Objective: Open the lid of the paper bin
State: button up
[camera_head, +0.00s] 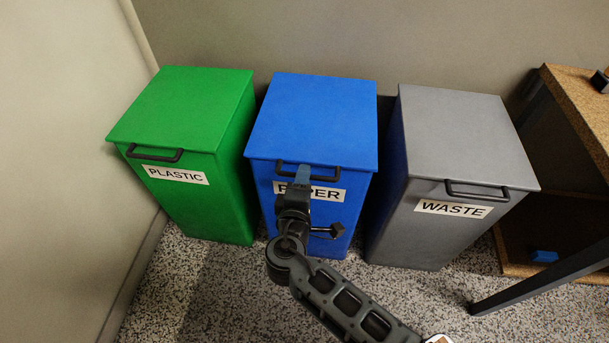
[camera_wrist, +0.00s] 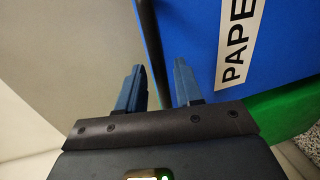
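The blue paper bin (camera_head: 320,215) stands in the middle of three bins, with its flat lid (camera_head: 315,120) closed. A dark handle (camera_head: 325,176) sits at the lid's front edge, above the PAPER label. My gripper (camera_head: 303,175) is in front of the left half of the handle and hides part of it and of the label. In the wrist view my gripper (camera_wrist: 159,64) has its two blue fingers apart. A dark bar, which looks like the handle (camera_wrist: 148,35), runs into the gap between them, nearer the left finger. I cannot tell if they touch.
A green plastic bin (camera_head: 180,110) stands close on the left and a grey waste bin (camera_head: 455,130) on the right, both lids closed. A wooden table (camera_head: 580,100) with a dark leg stands at the far right. A wall is behind the bins. Speckled floor lies in front.

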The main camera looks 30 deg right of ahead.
jog(key=shift+x, duration=0.85)
jog(key=shift+c, duration=0.3)
grip_shut()
